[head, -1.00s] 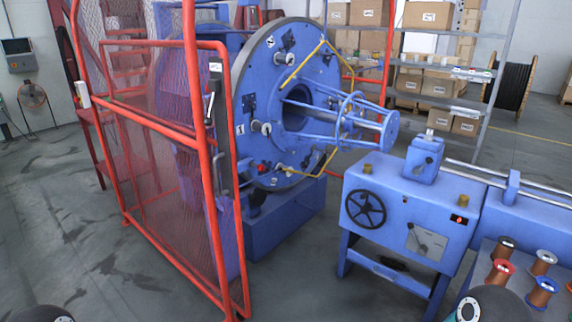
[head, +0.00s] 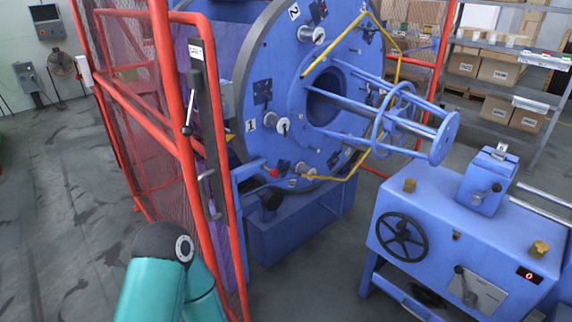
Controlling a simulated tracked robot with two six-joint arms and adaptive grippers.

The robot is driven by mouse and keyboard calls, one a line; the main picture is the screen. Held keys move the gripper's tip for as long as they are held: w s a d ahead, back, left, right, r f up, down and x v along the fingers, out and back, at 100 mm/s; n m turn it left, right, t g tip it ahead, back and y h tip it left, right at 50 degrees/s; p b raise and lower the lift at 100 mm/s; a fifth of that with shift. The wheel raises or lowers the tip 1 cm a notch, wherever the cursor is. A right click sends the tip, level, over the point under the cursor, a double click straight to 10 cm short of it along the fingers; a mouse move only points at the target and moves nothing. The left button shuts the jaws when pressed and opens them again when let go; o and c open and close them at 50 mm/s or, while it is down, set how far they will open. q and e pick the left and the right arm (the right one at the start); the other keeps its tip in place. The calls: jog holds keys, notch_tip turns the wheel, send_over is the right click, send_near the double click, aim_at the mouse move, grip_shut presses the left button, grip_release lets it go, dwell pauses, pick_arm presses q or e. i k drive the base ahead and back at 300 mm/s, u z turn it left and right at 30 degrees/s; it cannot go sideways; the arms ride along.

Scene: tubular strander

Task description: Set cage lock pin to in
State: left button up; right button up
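The blue strander cage (head: 325,85) has a large round end plate with numbered stations, to the right of the red mesh guard. A dark cylindrical part (head: 270,200) sits low at the plate's edge, on the blue base (head: 300,225). A small red knob (head: 274,172) is on the plate just above it. I cannot tell for certain which part is the cage lock pin, nor whether it is in or out. A teal arm link of mine with a dark joint is at the bottom left. Neither gripper is in view.
The red guard frame (head: 180,130) stands left of the cage, with a lever (head: 190,112) and handle on its post. The blue handwheel cabinet (head: 455,235) stands at right. Grey floor shows between the base and the cabinet. Shelves with boxes (head: 500,72) are behind.

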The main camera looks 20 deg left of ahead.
aim_at(274, 173)
jog(key=u, duration=0.5)
jog(key=i, duration=1.05)
jog(key=u, duration=0.85)
jog(key=k, duration=0.8)
jog(key=u, duration=0.2)
jog(key=i, duration=0.85)
jog(key=z, duration=0.15)
